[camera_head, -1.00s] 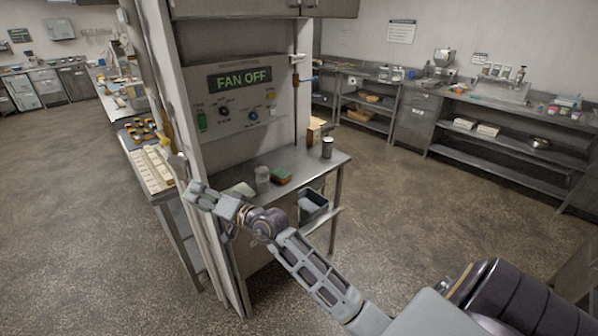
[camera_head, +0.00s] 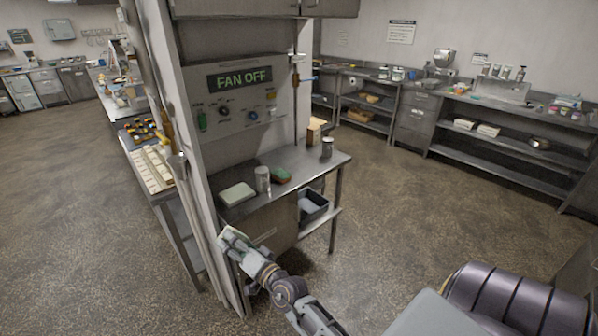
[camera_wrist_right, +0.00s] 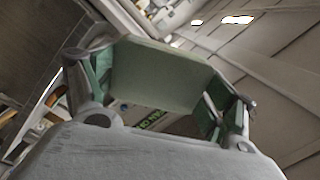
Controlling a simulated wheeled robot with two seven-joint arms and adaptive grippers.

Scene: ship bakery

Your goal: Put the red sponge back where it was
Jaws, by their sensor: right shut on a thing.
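My right gripper (camera_head: 234,243) is in front of the steel table, at the lower left of its front edge. In the right wrist view its two fingers (camera_wrist_right: 160,100) are shut on a pale green block (camera_wrist_right: 160,75); I see no red on it. A sponge with a green top and a reddish side (camera_head: 281,175) lies on the steel table, apart from my gripper, right beside a grey canister. It is the only thing with red that I see on that table. My left gripper is not in view.
The steel table (camera_head: 300,160) also bears a pale flat block (camera_head: 237,193), a grey canister (camera_head: 262,180) and another metal canister (camera_head: 327,147). A dark bin (camera_head: 312,207) sits below the tabletop. The fan panel (camera_head: 240,80) rises behind it. Floor is clear to the right.

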